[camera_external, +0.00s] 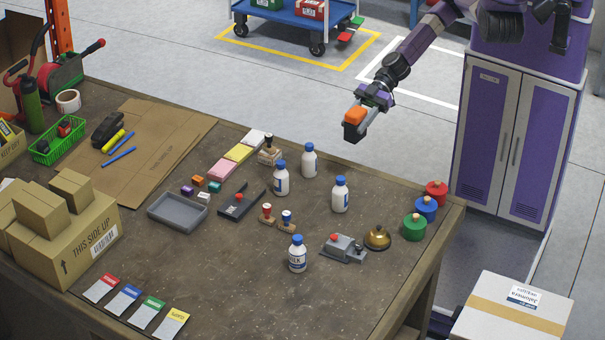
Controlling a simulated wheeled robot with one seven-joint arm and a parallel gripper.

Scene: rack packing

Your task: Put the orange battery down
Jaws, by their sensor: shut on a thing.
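The orange battery (355,116) is an orange block with a dark lower part. My gripper (362,122) is shut on it and holds it in the air, above and beyond the far edge of the brown table as seen in the picture. The battery hangs apart from everything on the table (330,285). My arm reaches down to it from the upper right. The fingers are small here and partly hidden by the battery.
Three white bottles with blue caps (340,194) stand near the far side, and another bottle (297,254) stands nearer. A grey tray (178,212), a brass bell (377,237) and red, blue and green pieces (426,208) are on the table. Cardboard boxes (75,225) stand left. The front middle is clear.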

